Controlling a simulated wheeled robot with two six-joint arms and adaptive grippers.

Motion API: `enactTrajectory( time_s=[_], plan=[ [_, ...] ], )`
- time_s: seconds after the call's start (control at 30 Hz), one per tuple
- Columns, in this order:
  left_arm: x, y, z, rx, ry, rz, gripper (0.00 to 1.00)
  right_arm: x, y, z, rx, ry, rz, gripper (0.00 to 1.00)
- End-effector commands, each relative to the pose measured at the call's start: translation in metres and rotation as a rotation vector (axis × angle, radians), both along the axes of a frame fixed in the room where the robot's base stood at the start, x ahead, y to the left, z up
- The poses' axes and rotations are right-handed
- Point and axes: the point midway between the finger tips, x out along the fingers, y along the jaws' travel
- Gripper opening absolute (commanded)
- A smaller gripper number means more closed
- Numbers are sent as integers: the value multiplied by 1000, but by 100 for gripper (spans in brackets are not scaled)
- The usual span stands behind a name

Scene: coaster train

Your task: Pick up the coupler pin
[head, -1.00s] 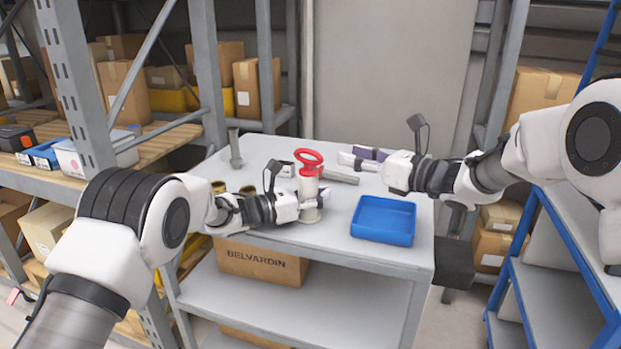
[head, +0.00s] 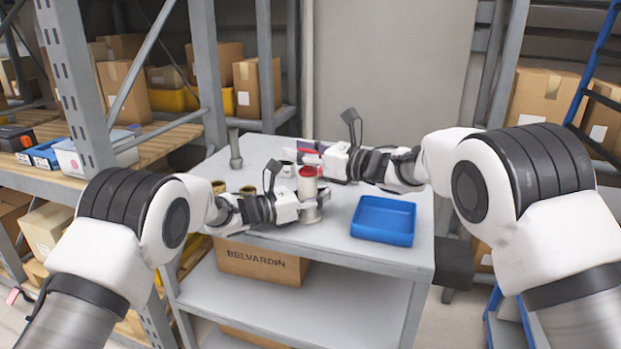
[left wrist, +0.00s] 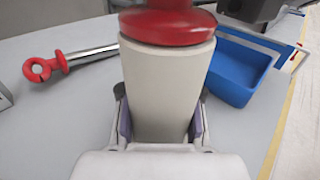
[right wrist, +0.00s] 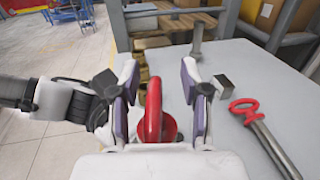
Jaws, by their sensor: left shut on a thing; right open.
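A metal pin with a red ring end, which looks like the coupler pin, lies on the table in the left wrist view (left wrist: 75,60) and the right wrist view (right wrist: 262,135). In the head view it is mostly hidden behind my right gripper. My left gripper (left wrist: 160,120) is shut on a pale cylinder (left wrist: 165,85) with a red top, upright on the table; it also shows in the head view (head: 308,187). My right gripper (right wrist: 159,80) is open, with the cylinder's red ring handle (right wrist: 153,108) between its fingers.
A blue tray (head: 384,220) stands right of the cylinder on the grey table (head: 350,255). A grey post-like part (head: 235,150) stands at the back left.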

Motion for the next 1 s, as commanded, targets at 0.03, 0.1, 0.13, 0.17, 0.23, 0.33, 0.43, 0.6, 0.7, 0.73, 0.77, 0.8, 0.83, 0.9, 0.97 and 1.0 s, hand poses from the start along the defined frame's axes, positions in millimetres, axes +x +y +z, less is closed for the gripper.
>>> enactTrajectory(
  time_s=[0.03,0.1,0.13,0.17,0.23,0.33,0.43,0.6,0.7,0.73,0.77,0.8,0.83,0.9,0.97,1.0],
  plan=[
    [0,0,0,0,1,0,0,0,0,0,0,0,0,46],
    [0,0,0,0,1,0,0,0,0,0,0,0,0,32],
    [0,0,0,0,1,-1,0,0,0,0,0,0,0,21],
    [0,0,0,0,1,-1,0,0,0,0,0,0,0,10],
    [0,0,0,0,1,-1,0,0,0,0,0,0,0,0],
    [0,0,0,0,1,-1,0,0,-1,0,-1,-1,-1,0],
    [0,0,0,0,0,-1,0,0,-1,1,1,-2,-2,0],
    [-1,0,0,0,0,-2,0,0,-1,4,1,-3,-2,0],
    [-1,0,0,1,0,-2,0,0,-2,16,1,-8,-2,0],
    [0,0,-1,1,0,-2,0,0,-1,21,2,-8,-2,0],
    [0,0,-1,0,1,-2,0,0,-2,28,3,-10,-2,0],
    [0,0,-1,0,1,-1,0,0,-2,38,2,-9,-3,0],
    [0,0,-1,0,1,-1,0,0,-2,47,2,-11,-3,0],
    [-1,0,-1,1,2,-1,0,0,-2,69,2,-13,-2,0],
    [-1,0,-1,1,3,-1,0,0,-2,89,2,-13,-2,0],
    [-1,0,-1,1,3,-1,0,0,-1,103,2,-13,-2,0]
  ],
)
